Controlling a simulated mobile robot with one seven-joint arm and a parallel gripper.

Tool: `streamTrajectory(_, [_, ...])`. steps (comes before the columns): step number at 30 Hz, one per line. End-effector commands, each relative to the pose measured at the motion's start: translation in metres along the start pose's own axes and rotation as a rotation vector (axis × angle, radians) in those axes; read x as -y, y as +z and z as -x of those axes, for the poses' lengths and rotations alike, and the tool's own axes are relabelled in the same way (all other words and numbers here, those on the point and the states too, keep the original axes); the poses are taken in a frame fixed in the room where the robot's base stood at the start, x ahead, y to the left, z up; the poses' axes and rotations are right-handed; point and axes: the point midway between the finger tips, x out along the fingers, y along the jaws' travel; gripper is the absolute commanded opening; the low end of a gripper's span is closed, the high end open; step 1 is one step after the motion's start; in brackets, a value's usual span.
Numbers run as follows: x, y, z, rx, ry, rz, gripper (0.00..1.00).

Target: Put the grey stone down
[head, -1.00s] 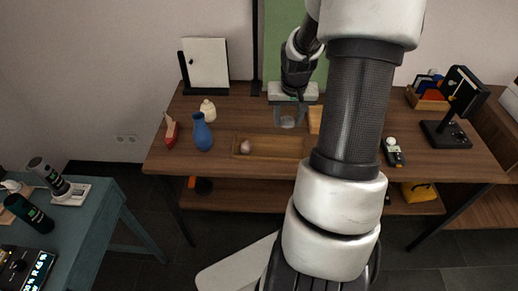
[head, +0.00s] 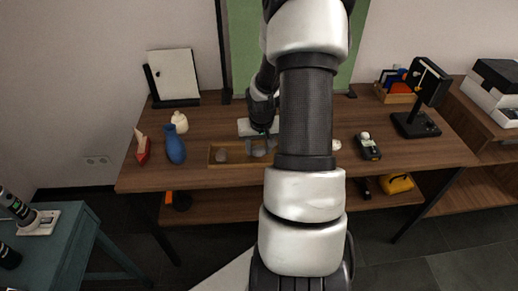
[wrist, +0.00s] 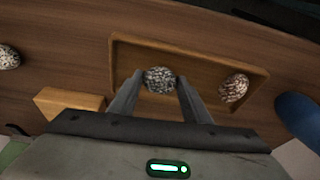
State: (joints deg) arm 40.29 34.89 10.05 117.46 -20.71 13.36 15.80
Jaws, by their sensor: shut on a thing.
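The grey speckled stone (wrist: 160,80) is between the fingertips of my gripper (wrist: 158,88) in the wrist view, and the fingers are shut on it. It is over the shallow wooden tray (wrist: 200,60), towards its left half. I cannot tell whether the stone touches the tray floor. In the head view my gripper (head: 259,150) is over the right part of the tray (head: 232,167); the held stone is hard to make out there. A brownish speckled stone (wrist: 234,88) lies in the tray, also seen in the head view (head: 221,155).
A pale speckled stone (wrist: 8,57) lies on the table outside the tray, and a wooden block (wrist: 68,103) is nearer. A blue vase (head: 175,145), a cream bottle (head: 180,122) and a red object (head: 142,147) stand left of the tray. My arm hides the table's middle.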

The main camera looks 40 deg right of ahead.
Motion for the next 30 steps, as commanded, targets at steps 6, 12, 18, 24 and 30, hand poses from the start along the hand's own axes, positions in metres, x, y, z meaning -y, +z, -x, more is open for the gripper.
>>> streamTrajectory(6, [0.000, 0.000, -0.002, -0.001, 0.000, 0.000, 0.19])
streamTrajectory(12, [0.000, 0.000, -0.002, -0.001, 0.000, 0.000, 0.62])
streamTrajectory(18, [0.000, 0.000, -0.002, -0.001, 0.000, 0.000, 0.62])
streamTrajectory(24, [0.000, -0.002, 0.010, -0.003, 0.000, 0.000, 0.62])
streamTrajectory(30, [-0.001, -0.003, 0.051, -0.006, 0.001, -0.001, 0.62])
